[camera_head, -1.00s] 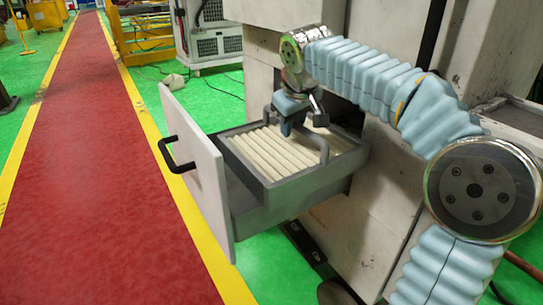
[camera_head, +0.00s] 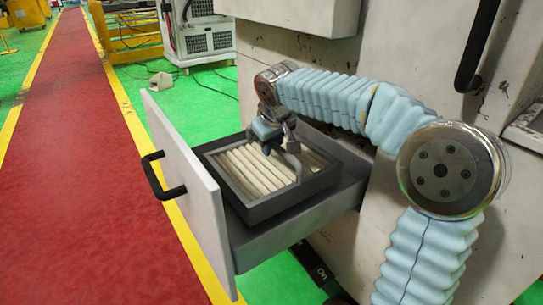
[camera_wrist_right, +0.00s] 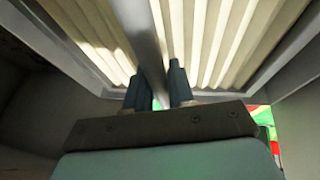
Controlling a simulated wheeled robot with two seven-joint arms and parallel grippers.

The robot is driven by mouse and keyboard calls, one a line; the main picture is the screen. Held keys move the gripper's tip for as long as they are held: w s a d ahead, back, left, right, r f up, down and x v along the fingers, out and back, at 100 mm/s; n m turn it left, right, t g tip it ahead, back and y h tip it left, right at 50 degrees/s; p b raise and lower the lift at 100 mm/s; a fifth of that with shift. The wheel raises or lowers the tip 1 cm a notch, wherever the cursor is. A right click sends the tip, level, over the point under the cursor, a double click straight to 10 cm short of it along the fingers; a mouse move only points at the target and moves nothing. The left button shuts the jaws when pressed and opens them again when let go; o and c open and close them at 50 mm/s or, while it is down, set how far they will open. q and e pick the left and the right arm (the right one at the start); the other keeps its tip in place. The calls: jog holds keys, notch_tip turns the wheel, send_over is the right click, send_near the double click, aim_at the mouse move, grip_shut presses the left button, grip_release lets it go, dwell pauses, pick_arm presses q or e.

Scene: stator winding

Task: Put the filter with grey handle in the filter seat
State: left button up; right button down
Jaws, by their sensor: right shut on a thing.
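The filter (camera_head: 325,178) has a dark grey frame, cream pleats and a grey bar handle (camera_head: 295,168). It lies roughly level in the mouth of the open drawer, which appears to be the filter seat (camera_head: 300,222). Its rim stands above the drawer walls; I cannot tell whether its underside touches. My right gripper (camera_head: 279,140) is above the filter, shut on the handle. In the right wrist view the handle (camera_wrist_right: 143,35) runs between the fingers (camera_wrist_right: 160,88), with pleats behind. My left gripper is out of view.
The drawer's white front panel (camera_head: 190,185) with a black pull (camera_head: 160,178) stands left of the filter. The pale machine cabinet (camera_head: 400,60) rises behind my arm. Green floor and a red walkway (camera_head: 80,180) lie open to the left.

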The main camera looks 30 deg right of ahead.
notch_tip(320, 180, down, 3)
jog(key=shift+r, duration=0.1)
jog(key=c, duration=1)
grip_release()
jog(key=shift+o, duration=0.2)
jog(key=v, duration=1.2)
jog(key=shift+p, duration=0.45)
jog(key=shift+s, duration=0.1)
